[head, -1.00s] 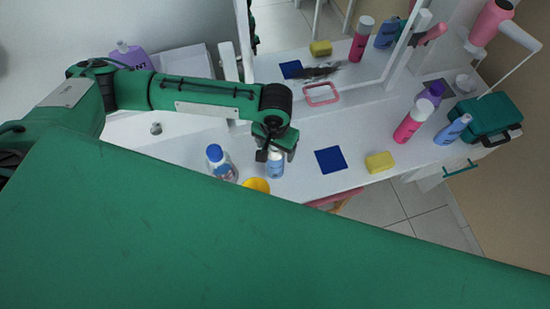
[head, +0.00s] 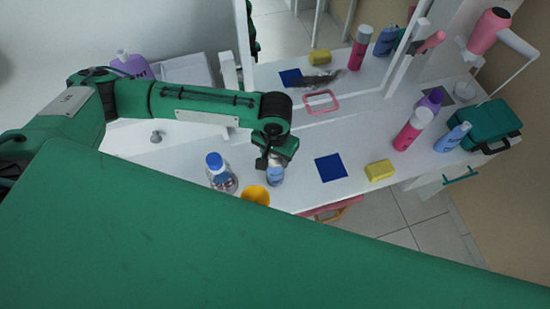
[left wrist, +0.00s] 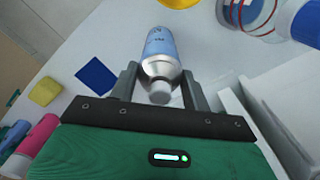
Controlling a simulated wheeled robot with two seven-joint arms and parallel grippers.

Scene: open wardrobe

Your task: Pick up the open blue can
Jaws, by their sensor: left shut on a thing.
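A blue can (head: 276,176) with a pale silver end shows in the head view on the white dresser top, partly hidden under my left gripper (head: 270,160). In the left wrist view, the can (left wrist: 161,45) lies between the two grey fingers of my left gripper (left wrist: 162,90), its silver end toward the palm. The fingers are shut on the can near that end. I cannot tell whether its bottom still touches the dresser top. My right gripper is not in view.
A clear bottle with a blue cap (head: 214,160) and a yellow round container (head: 256,195) stand close by. A blue cloth (head: 331,167) and a yellow sponge (head: 379,170) lie to the right. Bottles and a teal case (head: 487,125) stand farther right. A mirror is behind.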

